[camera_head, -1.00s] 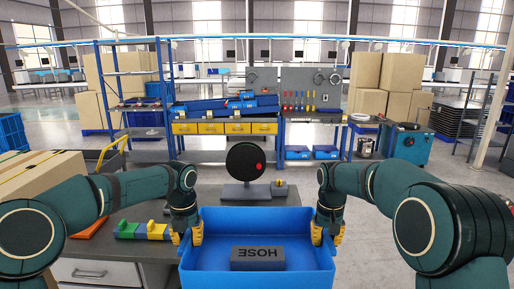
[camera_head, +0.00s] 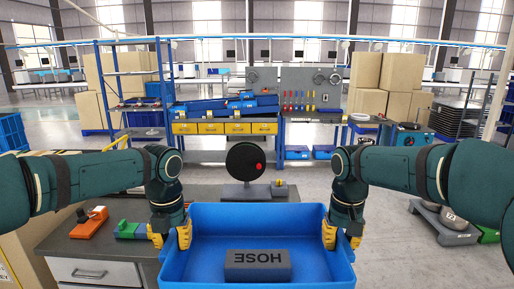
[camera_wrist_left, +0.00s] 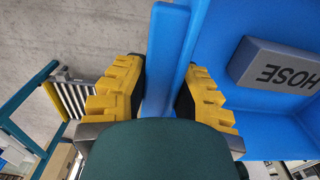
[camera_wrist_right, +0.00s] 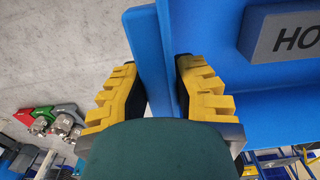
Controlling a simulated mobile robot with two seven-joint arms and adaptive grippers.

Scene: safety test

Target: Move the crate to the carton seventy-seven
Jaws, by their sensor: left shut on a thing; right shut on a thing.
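The blue crate (camera_head: 256,214) is in the lower middle of the head view, with a dark grey block marked HOSE (camera_head: 257,265) inside it. My left gripper (camera_head: 170,237) is shut on the crate's left wall. The left wrist view shows that wall (camera_wrist_left: 165,60) between its yellow fingers. My right gripper (camera_head: 341,236) is shut on the crate's right wall, which also shows between the fingers in the right wrist view (camera_wrist_right: 153,60). A brown carton (camera_head: 20,258) at the left is mostly hidden by my left arm. I cannot read a number seventy-seven on any carton.
A grey-topped desk (camera_head: 92,237) at the left holds an orange tool (camera_head: 88,224) and green blocks (camera_head: 130,230). A black round device with a red button (camera_head: 246,162) stands behind the crate. Cartons are stacked at the back right (camera_head: 384,85). Open floor (camera_head: 390,225) lies right of the crate.

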